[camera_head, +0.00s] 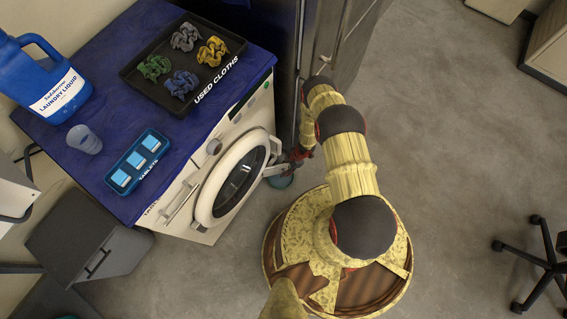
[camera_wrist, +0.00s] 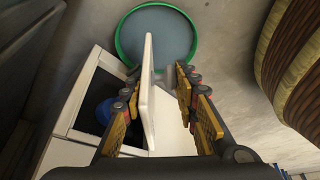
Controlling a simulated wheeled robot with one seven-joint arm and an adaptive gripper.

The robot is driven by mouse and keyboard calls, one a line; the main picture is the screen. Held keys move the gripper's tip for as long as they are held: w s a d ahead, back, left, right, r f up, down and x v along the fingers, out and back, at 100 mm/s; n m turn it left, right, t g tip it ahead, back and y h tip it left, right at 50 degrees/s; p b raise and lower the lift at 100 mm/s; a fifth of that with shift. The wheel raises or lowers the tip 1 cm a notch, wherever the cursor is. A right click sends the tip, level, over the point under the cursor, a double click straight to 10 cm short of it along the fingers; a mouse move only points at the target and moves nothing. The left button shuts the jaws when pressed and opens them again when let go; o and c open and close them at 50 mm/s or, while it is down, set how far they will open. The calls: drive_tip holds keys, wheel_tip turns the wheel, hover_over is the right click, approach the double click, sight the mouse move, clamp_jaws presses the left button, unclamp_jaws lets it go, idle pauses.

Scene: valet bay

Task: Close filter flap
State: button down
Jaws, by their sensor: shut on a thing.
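The white filter flap (camera_wrist: 147,90) stands open, swung out from the washing machine (camera_head: 236,165). In the wrist view it is seen nearly edge-on between the fingers of my gripper (camera_wrist: 160,84), which is shut on it. Beside it, to the left, is the dark filter opening (camera_wrist: 92,95) with a blue part (camera_wrist: 104,111) inside. In the head view my gripper (camera_head: 296,157) is low by the machine's front, right of the round door, at the small white flap (camera_head: 275,169). My arm hides part of this area.
A green-rimmed round dish (camera_wrist: 122,42) lies on the floor below the flap. On the blue top stand a tray of used cloths (camera_head: 150,85), a laundry liquid jug (camera_head: 40,80), a cup (camera_head: 85,140) and a tablets box (camera_head: 137,165).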

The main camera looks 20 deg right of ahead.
drive_tip(key=shift+s+f, duration=0.1)
drive_tip(key=shift+s, duration=0.15)
idle(0.3)
drive_tip(key=c, duration=1.8)
unclamp_jaws()
drive_tip(key=shift+o, duration=1.3)
drive_tip(key=shift+w, duration=0.25)
drive_tip(key=v, duration=0.7)
drive_tip(key=shift+r, duration=0.3)
drive_tip(key=shift+d, duration=0.15)
